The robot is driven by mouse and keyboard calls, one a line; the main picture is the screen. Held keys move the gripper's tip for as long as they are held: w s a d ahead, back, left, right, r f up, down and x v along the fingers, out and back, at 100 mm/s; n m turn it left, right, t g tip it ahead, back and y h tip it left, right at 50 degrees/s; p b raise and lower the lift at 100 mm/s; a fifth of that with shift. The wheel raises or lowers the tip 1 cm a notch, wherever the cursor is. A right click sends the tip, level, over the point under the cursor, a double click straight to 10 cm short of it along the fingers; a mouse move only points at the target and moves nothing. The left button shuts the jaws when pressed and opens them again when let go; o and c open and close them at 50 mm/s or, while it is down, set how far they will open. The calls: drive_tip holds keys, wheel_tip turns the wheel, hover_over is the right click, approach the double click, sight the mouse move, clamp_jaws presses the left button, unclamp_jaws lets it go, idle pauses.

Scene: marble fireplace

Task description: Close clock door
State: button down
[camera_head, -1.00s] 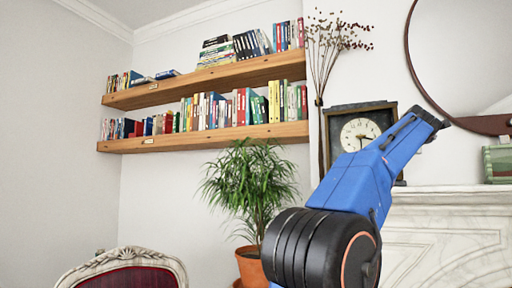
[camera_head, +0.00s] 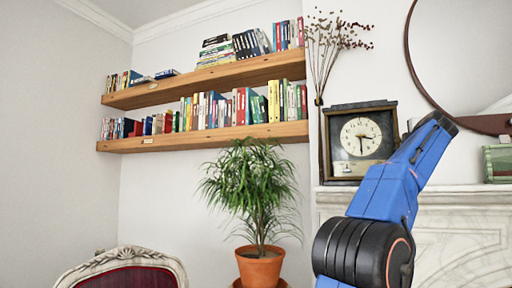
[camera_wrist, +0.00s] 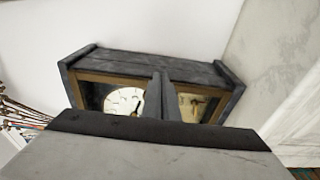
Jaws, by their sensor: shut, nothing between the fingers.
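The clock (camera_head: 345,168) stands on the mantel in the head view, with a dark square frame and a pale round dial (camera_head: 361,136). In the head view, my arm hides the fingers.
The white mantel (camera_head: 465,205) runs right from the clock. A round mirror (camera_head: 470,60) hangs above it, and a green box (camera_head: 498,163) stands at the far right. A vase of dried stems (camera_head: 320,130) stands close left of the clock. A potted plant (camera_head: 258,195) is lower left.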

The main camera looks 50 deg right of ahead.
drive_tip(key=shift+s+a+r, duration=0.1)
drive_tip(key=shift+a+r, duration=0.1)
drive_tip(key=v, duration=1.7)
drive_tip(key=shift+a, duration=0.2)
